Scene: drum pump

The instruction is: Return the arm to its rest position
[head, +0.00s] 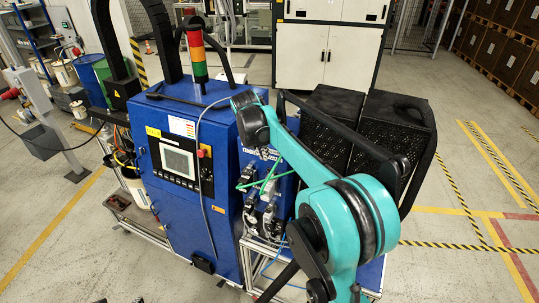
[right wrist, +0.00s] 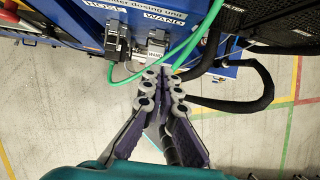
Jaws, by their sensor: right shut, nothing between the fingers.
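Holders labelled HOSE and WAND (right wrist: 145,42) sit on the blue panel near the fingertips. A thick black hose (right wrist: 265,85) loops to the right. A screen panel (head: 180,162) and red-green signal light (head: 196,55) are on the machine. Open floor (head: 460,180) lies to the right.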

